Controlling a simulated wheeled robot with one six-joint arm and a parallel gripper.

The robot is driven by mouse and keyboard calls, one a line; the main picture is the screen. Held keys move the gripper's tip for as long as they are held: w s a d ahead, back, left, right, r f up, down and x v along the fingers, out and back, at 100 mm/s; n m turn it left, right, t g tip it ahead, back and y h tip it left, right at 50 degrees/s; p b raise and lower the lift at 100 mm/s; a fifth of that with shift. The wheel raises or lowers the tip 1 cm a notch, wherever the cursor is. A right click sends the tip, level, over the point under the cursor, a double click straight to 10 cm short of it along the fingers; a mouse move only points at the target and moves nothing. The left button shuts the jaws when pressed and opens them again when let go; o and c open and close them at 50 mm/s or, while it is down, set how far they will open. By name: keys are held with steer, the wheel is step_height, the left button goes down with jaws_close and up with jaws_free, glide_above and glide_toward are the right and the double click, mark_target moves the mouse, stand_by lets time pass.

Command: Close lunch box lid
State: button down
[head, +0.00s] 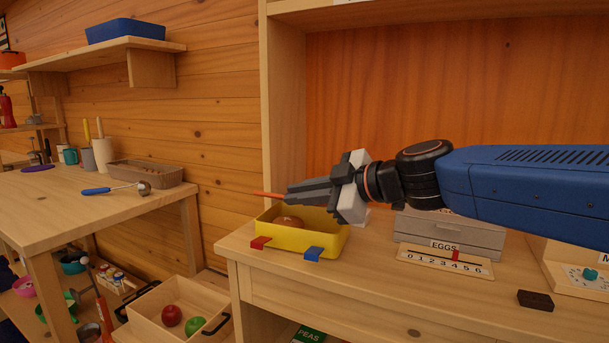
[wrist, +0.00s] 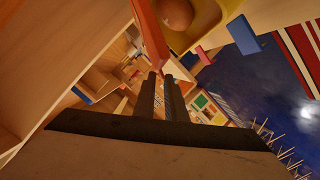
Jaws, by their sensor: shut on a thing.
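The yellow lunch box (head: 325,244) stands on the wooden counter, with a red clip (head: 260,243) and a blue clip (head: 313,253) on its front edge. A round brown item (head: 289,222) sits inside and shows from above. My gripper (head: 288,197) is above the box's back left part, shut on a thin orange-red panel (head: 267,194), which looks like the lid seen edge-on. In the wrist view the panel (wrist: 149,32) runs from the fingertips (wrist: 160,78) up beside the box (wrist: 205,18). How the panel joins the box is hidden.
An eggs box (head: 450,233) and a numbered slider board (head: 445,262) stand to the right on the counter, with a dark block (head: 535,300) farther right. A wooden crate (head: 150,302) with apples is below left. The counter front is clear.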

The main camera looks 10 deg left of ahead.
steer(key=shift+s+a+f, duration=0.1)
steer(key=shift+s+f, duration=0.2)
steer(key=shift+f, duration=0.65)
steer(key=shift+s+a+f, duration=0.1)
steer(key=shift+s+f, duration=0.25)
steer(key=shift+f, duration=0.6)
steer(key=shift+s+a+f, duration=0.1)
steer(key=shift+s+f, duration=0.2)
steer(key=shift+f, duration=0.65)
steer(key=c, duration=2)
jaws_free()
steer(key=shift+d, duration=0.1)
steer(key=v, duration=1.7)
steer(key=shift+d+r, duration=0.1)
steer(key=shift+d, duration=0.05)
